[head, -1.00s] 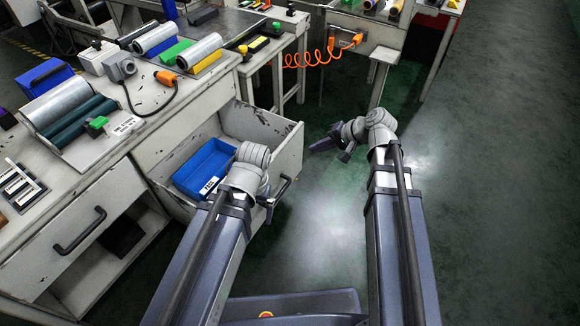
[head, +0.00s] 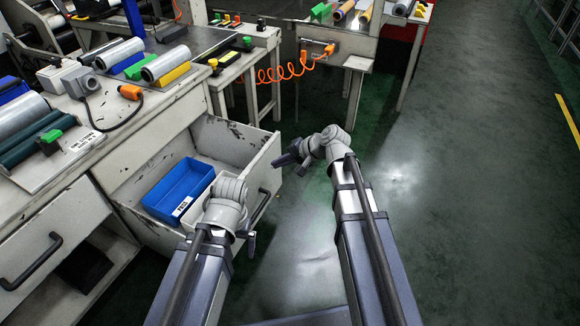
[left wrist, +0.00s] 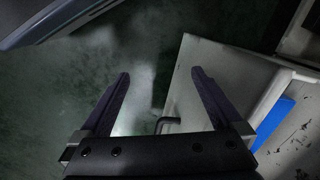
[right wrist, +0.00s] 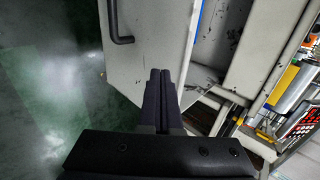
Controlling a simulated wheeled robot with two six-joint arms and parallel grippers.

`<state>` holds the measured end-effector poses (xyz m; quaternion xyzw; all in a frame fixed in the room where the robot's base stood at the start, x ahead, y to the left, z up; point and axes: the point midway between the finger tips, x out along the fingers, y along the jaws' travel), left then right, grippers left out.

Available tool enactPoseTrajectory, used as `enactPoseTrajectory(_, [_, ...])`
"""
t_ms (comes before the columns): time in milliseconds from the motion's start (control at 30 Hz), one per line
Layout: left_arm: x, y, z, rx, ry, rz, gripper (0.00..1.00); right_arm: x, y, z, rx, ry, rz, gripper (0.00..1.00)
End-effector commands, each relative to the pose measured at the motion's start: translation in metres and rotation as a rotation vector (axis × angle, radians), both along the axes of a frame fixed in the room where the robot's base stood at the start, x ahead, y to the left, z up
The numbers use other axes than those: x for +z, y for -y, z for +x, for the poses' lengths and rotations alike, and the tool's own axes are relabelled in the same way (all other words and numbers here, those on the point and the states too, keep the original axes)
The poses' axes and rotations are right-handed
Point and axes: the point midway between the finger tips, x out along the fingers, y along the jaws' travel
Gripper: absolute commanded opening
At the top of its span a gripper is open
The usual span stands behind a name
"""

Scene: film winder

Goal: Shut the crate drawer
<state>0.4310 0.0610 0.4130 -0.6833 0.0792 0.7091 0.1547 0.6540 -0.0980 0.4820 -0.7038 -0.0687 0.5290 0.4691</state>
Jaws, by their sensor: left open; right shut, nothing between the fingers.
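The crate drawer (head: 268,172) stands pulled out of the white bench in the head view, with a blue crate (head: 180,188) inside. Its dark handle (head: 262,206) is on the front panel, which also shows in the left wrist view (left wrist: 205,65) and right wrist view (right wrist: 150,45). My left gripper (left wrist: 160,75) is open and empty near the handle, outside the front panel; its wrist hides part of the drawer in the head view. My right gripper (head: 278,161) is shut and empty, pointing at the front panel's far end. I cannot tell whether it touches.
A lower handle (head: 35,262) and an open compartment (head: 85,270) are at the left of the bench. Film rolls (head: 165,64) lie on the benchtop. An orange coiled hose (head: 285,70) hangs behind. The green floor to the right is clear.

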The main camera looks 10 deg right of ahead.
Motion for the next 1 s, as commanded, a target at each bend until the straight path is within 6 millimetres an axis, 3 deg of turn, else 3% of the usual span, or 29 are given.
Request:
enactPoseTrajectory(33, [-0.011,0.0,0.0,0.002,0.0,0.0,1.0,-0.011,-0.006,0.005,0.003,0.0,0.0,0.0])
enactPoseTrajectory(300, [-0.003,0.0,0.0,0.001,0.0,0.0,1.0,-0.003,-0.031,0.023,0.001,-0.001,0.0,0.0])
enactPoseTrajectory(833, [-0.003,0.0,0.0,0.001,0.0,0.0,1.0,-0.003,-0.036,0.026,0.0,0.0,0.0,0.0])
enactPoseTrajectory(1000, [-0.003,0.0,0.0,0.001,0.0,0.0,1.0,-0.003,-0.046,0.034,0.001,0.0,0.0,0.0])
